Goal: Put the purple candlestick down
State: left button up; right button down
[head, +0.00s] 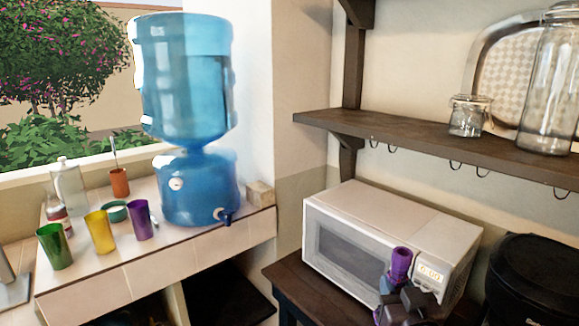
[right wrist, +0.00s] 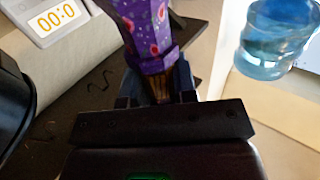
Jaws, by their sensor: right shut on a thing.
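The purple candlestick (head: 400,264) shows in the head view in front of the microwave's right side, with its upper end up. My right gripper (head: 392,291) is shut on it, below that upper end. The gripper and arm hide part of it. In the right wrist view the candlestick (right wrist: 148,32) is purple with red and pale spots, and it sits between the fingers of my right gripper (right wrist: 157,88). Its far end runs out of that picture. I cannot tell whether it touches anything below. My left gripper is not in view.
A white microwave (head: 345,250) stands on a dark table (head: 290,275). A wall shelf (head: 400,132) with hooks holds glass jars (head: 468,116). A black bin-like thing (head: 530,275) is at right. A blue water dispenser (head: 195,185) and coloured cups (head: 99,232) stand on the left counter.

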jog(key=f, duration=0.1)
jog(key=s+f, duration=0.1)
jog(key=d+f, duration=0.1)
jog(key=shift+s, duration=0.25)
jog(key=shift+a+r+y, duration=0.25)
jog(key=shift+a+y, duration=0.15)
jog(key=shift+a, duration=0.1)
jog(key=shift+h, duration=0.6)
jog(key=shift+s+d+f, duration=0.25)
jog(key=shift+s+f, duration=0.45)
jog(key=shift+f, duration=0.3)
jog(key=shift+s+d+f, duration=0.2)
jog(key=shift+s+f, duration=0.45)
jog(key=shift+f, duration=0.35)
jog(key=shift+d, duration=0.1)
